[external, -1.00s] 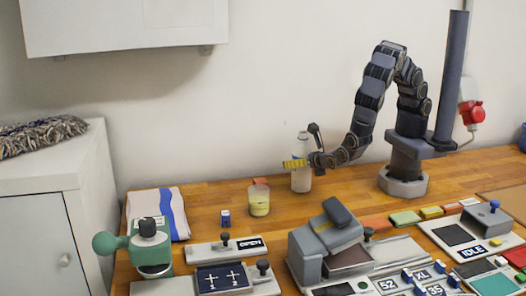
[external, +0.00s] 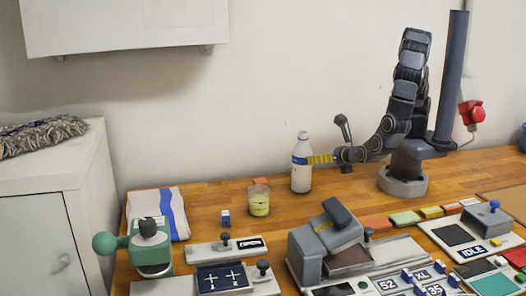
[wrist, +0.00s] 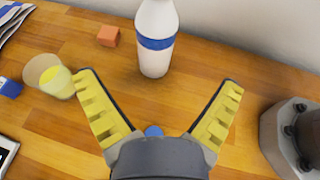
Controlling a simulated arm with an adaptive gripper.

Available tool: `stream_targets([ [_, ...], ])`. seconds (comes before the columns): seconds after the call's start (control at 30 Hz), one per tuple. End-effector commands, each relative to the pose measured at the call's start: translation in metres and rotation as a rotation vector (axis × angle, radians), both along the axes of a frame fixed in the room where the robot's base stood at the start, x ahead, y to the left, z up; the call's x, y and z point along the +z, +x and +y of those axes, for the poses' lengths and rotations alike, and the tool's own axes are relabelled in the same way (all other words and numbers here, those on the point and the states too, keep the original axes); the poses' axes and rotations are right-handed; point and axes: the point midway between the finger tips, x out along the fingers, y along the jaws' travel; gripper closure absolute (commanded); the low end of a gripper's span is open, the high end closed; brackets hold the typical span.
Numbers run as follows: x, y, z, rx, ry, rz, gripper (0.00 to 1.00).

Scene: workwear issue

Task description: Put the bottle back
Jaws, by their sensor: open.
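A white bottle (external: 301,164) with a blue band stands upright on the wooden table near the wall. In the wrist view the bottle (wrist: 156,35) stands just beyond my fingertips, apart from them, with its top cut off by the frame. My gripper (wrist: 160,95) has yellow ridged fingers spread wide, with nothing between them. In the external view my gripper (external: 319,159) is low, to the right of the bottle.
A glass with yellow contents (external: 259,201) stands left of the bottle, near an orange block (wrist: 108,36). A folded striped cloth (external: 160,212) lies farther left. A grey press-like device (external: 325,245) and several panels fill the front. Bare wood surrounds the bottle.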

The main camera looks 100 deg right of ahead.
Motion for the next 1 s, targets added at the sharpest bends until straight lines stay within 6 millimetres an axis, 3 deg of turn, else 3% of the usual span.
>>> stream_targets([
  [0.17, 0.038, -0.013, -0.026, -0.241, 0.104, -0.117, 0.05],
  [0.3, 0.075, -0.042, -0.05, -0.526, 0.227, -0.245, 0.05],
  [0.5, 0.115, -0.089, -0.065, -0.916, 0.422, -0.412, 0.05],
  [0.8, 0.158, -0.154, -0.048, -1.408, 0.735, -0.618, 0.05],
  [1.0, 0.174, -0.173, -0.033, -1.571, 0.884, -0.71, 0.05],
])
